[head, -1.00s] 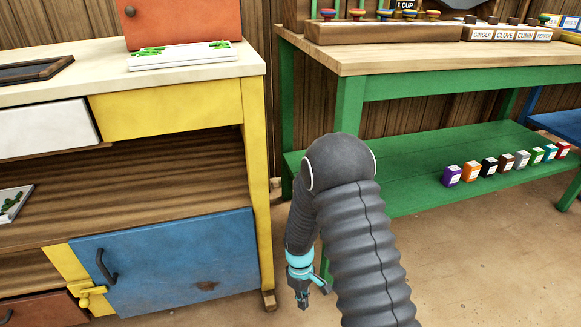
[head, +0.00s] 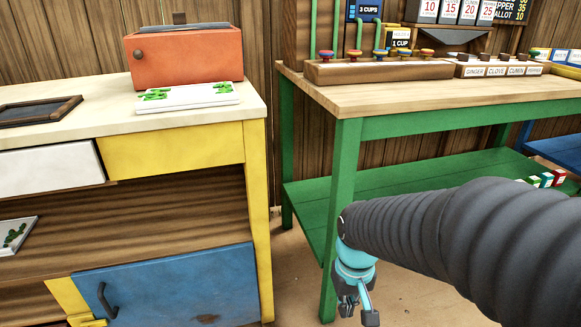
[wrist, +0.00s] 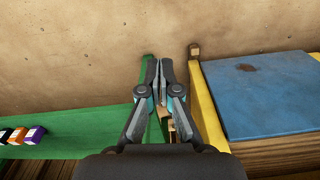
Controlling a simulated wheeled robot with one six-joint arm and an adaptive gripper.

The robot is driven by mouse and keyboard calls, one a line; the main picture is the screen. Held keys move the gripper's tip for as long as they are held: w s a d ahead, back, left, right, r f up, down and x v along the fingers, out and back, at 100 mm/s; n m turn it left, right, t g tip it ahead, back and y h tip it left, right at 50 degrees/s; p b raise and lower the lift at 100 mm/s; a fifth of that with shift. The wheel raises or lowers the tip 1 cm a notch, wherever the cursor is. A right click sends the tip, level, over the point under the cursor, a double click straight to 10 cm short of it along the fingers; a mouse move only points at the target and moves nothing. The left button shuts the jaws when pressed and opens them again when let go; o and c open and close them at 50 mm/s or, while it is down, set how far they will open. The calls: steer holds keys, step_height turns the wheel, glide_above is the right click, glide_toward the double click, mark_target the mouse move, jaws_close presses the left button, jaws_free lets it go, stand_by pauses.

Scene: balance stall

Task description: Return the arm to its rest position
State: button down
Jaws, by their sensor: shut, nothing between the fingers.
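My gripper (head: 357,312) hangs below my dark ribbed arm in the head view, pointing down in front of the green bench's near leg. In the wrist view its fingertips (wrist: 158,70) are together, with nothing between them. They sit over the gap between the green bench (wrist: 90,120) and the yellow-framed cabinet (wrist: 207,115). It looks apart from both.
The cabinet with a blue door (head: 175,285) stands left, with a red box (head: 185,55) on top. The green bench (head: 430,122) stands right, carrying a wooden rack (head: 380,72). Small coloured boxes (head: 545,180) sit on its lower shelf, partly hidden by my arm.

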steer(key=s+d+r+m+t+p, duration=0.1)
steer(key=s+r, duration=0.3)
steer(key=r, duration=0.4)
steer(key=s+d+r+t+p, duration=0.2)
steer(key=s+d+r+t, duration=0.1)
steer(key=r, duration=0.4)
steer(key=shift+s+d+r+m+t, duration=0.2)
steer(key=shift+s+r+m+t, duration=0.25)
steer(key=shift+t, duration=0.25)
